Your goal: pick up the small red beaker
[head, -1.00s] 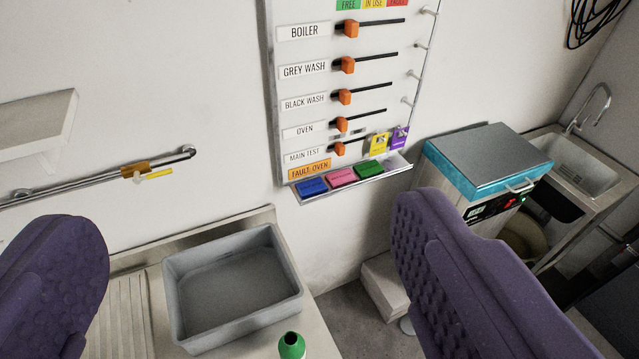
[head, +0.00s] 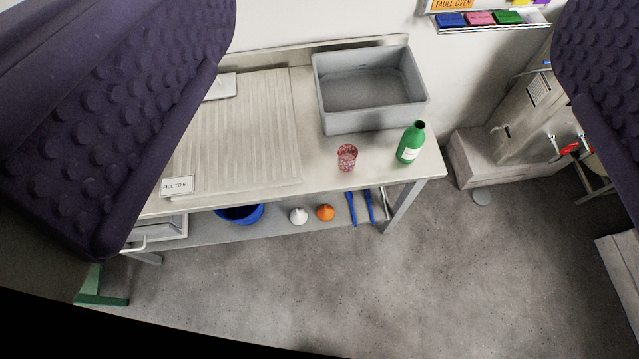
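The small red beaker (head: 347,158) stands upright on the metal bench top near its front edge. It looks like patterned, partly clear red glass. It is left of a green bottle (head: 411,143) and in front of a grey basin (head: 370,95). My gripper (head: 400,110) shows as two dark purple, studded fingers, one large at the left and one at the upper right. The fingers are wide apart with nothing between them close by. The beaker is well beyond them, apart from both.
The bench (head: 421,170) has a ribbed draining area and a small "FILL TO 6 L" sign (head: 177,186). Its lower shelf (head: 280,224) holds a blue bowl (head: 240,214), white and orange items and blue tools. A grey block (head: 490,160) stands at right. The floor (head: 330,290) in front is clear.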

